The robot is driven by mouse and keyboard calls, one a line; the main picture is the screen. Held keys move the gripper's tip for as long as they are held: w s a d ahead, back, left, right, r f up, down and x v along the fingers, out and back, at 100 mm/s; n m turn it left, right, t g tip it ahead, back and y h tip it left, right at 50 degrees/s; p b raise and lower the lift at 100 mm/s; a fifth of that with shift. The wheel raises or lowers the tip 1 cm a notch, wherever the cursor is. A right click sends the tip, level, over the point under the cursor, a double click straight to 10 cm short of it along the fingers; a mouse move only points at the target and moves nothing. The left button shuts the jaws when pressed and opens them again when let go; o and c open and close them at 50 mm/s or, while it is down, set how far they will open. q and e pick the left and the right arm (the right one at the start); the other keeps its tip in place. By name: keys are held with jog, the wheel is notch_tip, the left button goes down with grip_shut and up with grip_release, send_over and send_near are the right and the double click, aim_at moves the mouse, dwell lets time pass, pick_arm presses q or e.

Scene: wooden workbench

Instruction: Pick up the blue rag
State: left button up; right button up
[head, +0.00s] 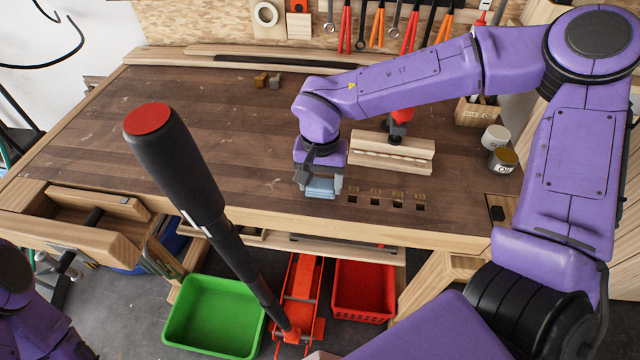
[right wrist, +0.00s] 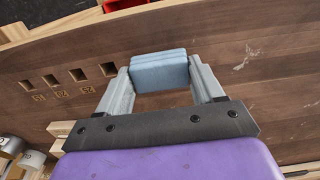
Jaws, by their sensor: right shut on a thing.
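The blue rag (head: 321,188) is a light blue folded block near the front edge of the workbench (head: 230,130). My right gripper (head: 320,184) points down over it. In the right wrist view the rag (right wrist: 160,72) sits between the two grey fingertips of the right gripper (right wrist: 162,85), which are shut on its sides. I cannot tell whether the rag touches the bench top. My left gripper is not in view.
Square holes (head: 375,201) in the bench lie right of the rag. A wooden block fixture (head: 385,160) stands behind them, with cans (head: 503,160) further right. A green crate (head: 215,315) and a red crate (head: 362,290) are below the front edge.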

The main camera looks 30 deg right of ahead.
jog(key=s+a+r+b, duration=0.1)
jog(key=s+a+r, duration=0.5)
jog(key=s+r, duration=0.6)
jog(key=shift+s+a, duration=0.15)
jog(key=shift+s, duration=0.15)
